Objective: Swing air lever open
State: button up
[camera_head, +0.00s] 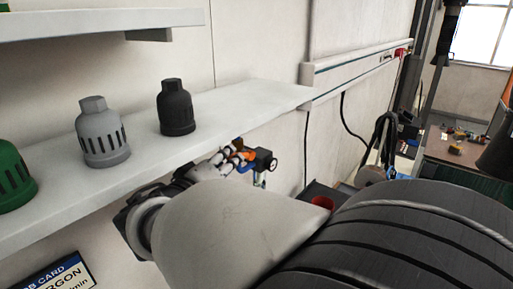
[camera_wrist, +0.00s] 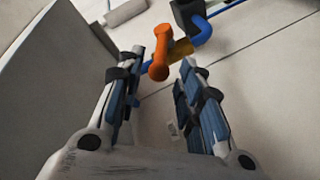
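The orange air lever (camera_wrist: 159,54) stands out in the upper middle of the wrist view, its rounded end toward me. It is joined to a brass-coloured valve body (camera_wrist: 181,49) and a blue pipe (camera_wrist: 202,32). My gripper (camera_wrist: 162,58) is open, with one finger on each side of the lever's line of sight. I see a gap between the lever and the right finger; whether the left finger touches the lever I cannot tell. In the head view, my gripper (camera_head: 228,155) is beside the orange lever (camera_head: 247,155), below the shelf edge, partly hidden by my arm.
A pale shelf (camera_head: 230,105) runs above my gripper and bears green (camera_head: 14,178), grey (camera_head: 103,135) and black (camera_head: 175,108) slotted caps. A black block (camera_wrist: 187,12) is by the blue pipe. A large grey panel (camera_wrist: 60,60) lies close left in the wrist view. Bare wall is on the right.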

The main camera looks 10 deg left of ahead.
jog(key=v, duration=0.6)
jog(key=shift+s, duration=0.35)
jog(key=shift+c, duration=0.3)
jog(key=shift+f+n+b, duration=0.35)
jog(key=shift+f+n, duration=0.05)
jog(key=shift+n, duration=0.2)
jog(key=shift+c, duration=1.3)
jog(key=f+n+h+b, duration=0.1)
jog(key=f+n, duration=0.1)
jog(key=n, duration=0.1)
jog(key=f+n+t+b, duration=0.1)
jog(key=n, duration=0.2)
jog(key=f+n+h+b, duration=0.1)
jog(key=f+n+b, duration=0.1)
jog(key=n, duration=0.1)
jog(key=shift+w+f+t+h, duration=0.25)
jog(key=shift+f+t+h, duration=0.05)
jog(key=shift+f, duration=0.1)
grip_shut()
notch_tip(320, 180, down, 7)
jog(key=s+a+n+t+h+b, duration=0.25)
jog(key=n+b, duration=0.25)
jog(key=n, duration=1.1)
jog(key=w+d+r+b, duration=0.2)
jog(key=w+d+r, duration=0.2)
jog(key=w+r, duration=0.3)
jog(key=shift+w+d+r+t, duration=0.25)
jog(key=shift+w+t, duration=0.2)
jog(key=shift+w, duration=1.6)
